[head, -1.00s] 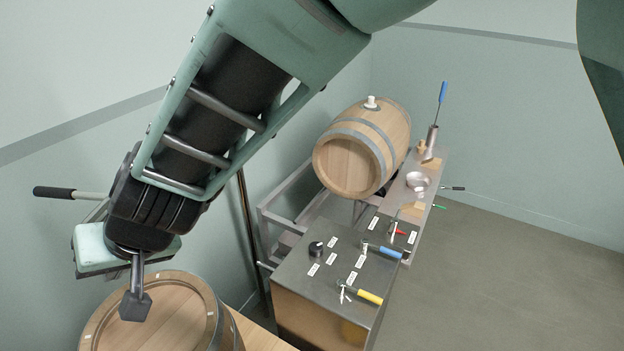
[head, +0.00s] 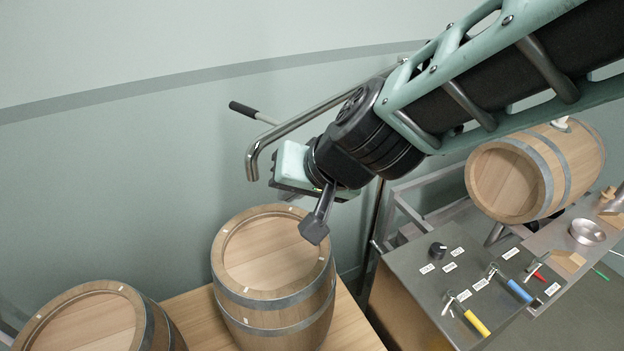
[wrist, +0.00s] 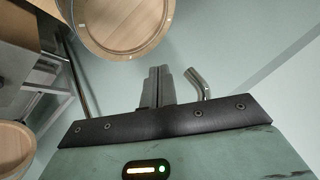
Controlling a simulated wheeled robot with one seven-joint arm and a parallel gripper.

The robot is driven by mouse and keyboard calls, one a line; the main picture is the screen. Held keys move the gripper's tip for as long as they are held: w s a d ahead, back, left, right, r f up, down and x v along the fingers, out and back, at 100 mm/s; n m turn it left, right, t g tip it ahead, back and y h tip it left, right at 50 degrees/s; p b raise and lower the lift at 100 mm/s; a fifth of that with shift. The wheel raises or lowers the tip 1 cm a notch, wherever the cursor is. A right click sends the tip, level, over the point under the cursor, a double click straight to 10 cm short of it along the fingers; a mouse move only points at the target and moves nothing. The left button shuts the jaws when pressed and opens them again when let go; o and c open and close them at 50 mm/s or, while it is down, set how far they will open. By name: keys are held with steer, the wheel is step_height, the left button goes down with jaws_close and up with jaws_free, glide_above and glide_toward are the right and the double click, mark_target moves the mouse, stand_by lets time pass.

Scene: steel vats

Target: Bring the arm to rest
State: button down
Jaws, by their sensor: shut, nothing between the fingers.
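In the wrist view, my gripper (wrist: 158,74) has its two dark fingers together with nothing between them. In the head view, my gripper (head: 297,168) is at the end of my arm, which reaches in from the upper right. It hangs in the air above and behind a wooden barrel (head: 272,252), in front of the wall. Its fingertips are hidden in that view. It does not appear to touch anything.
A bent steel pipe (head: 253,165) with a black-handled lever (head: 243,109) is close behind my gripper. A second barrel (head: 85,325) stands lower left.

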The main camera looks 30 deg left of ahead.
steer(key=s+d+r, duration=0.3)
steer(key=d+r, duration=0.1)
steer(key=r, duration=0.2)
steer(key=s+d+f+h+b, duration=0.2)
steer(key=d+f+b, duration=0.2)
steer(key=d, duration=0.7)
steer(key=s+d+f+g+h+b, duration=0.1)
steer(key=d+f+b, duration=0.3)
steer(key=d+f, duration=0.4)
steer(key=s+d+f+n+h+b, duration=0.1)
steer(key=s+d+f+h+b, duration=0.2)
steer(key=d, duration=1.1)
step_height(320, 180, down, 3)
steer(key=shift+s+d+f+g+h+b, duration=0.25)
steer(key=shift+g+h+b, duration=0.15)
steer(key=shift+h+b, duration=0.2)
steer(key=shift+a, duration=0.1)
